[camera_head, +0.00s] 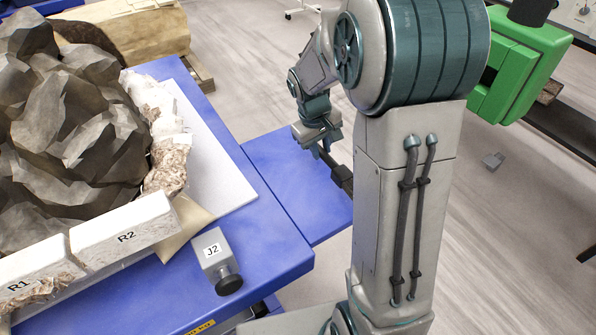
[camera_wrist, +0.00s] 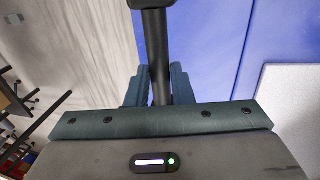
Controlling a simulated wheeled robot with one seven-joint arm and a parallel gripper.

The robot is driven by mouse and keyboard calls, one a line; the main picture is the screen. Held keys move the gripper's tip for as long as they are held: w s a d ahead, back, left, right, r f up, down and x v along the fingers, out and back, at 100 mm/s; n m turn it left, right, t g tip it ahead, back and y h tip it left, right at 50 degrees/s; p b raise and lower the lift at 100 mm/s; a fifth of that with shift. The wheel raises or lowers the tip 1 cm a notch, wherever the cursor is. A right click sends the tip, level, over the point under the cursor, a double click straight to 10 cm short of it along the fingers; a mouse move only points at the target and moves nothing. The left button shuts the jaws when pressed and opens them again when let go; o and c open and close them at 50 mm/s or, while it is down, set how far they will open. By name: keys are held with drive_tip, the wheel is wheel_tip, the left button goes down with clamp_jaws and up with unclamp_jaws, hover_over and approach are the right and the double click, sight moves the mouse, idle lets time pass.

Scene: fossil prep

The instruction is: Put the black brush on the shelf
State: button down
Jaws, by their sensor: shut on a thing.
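My gripper (camera_head: 322,146) is shut on the black brush (camera_head: 341,177) above a lower blue surface (camera_head: 285,180), which looks like the shelf, beside the blue table. In the wrist view, the dark handle of the brush (camera_wrist: 158,45) runs between the two fingers (camera_wrist: 159,88), with a wider dark end at the top edge. The blue surface (camera_wrist: 205,40) lies behind and to the right of it there. I cannot tell whether the brush touches the surface. Part of the shelf is hidden behind my arm in the head view.
A green machine (camera_head: 520,65) stands at the upper right. The shelf's visible top is otherwise clear.

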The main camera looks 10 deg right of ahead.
drive_tip(key=w+a+f, duration=0.1)
drive_tip(key=w+f, duration=0.1)
drive_tip(key=w, duration=0.1)
drive_tip(key=w+a+f+p, duration=0.1)
drive_tip(key=w+a+f, duration=0.1)
drive_tip(key=w, duration=0.1)
drive_tip(key=w+a+f+p, duration=0.1)
drive_tip(key=w+a+f, duration=0.1)
drive_tip(key=w+f, duration=0.1)
drive_tip(key=shift+w+a, duration=0.25)
drive_tip(key=shift+w, duration=0.25)
drive_tip(key=shift+a+p+x, duration=0.15)
drive_tip(key=shift+a+x, duration=0.05)
drive_tip(key=shift+x, duration=0.75)
drive_tip(key=shift+a+p+x, duration=0.15)
drive_tip(key=shift+x, duration=0.8)
drive_tip(key=c, duration=1.3)
unclamp_jaws()
drive_tip(key=shift+s+f, duration=0.1)
drive_tip(key=shift+s, duration=0.05)
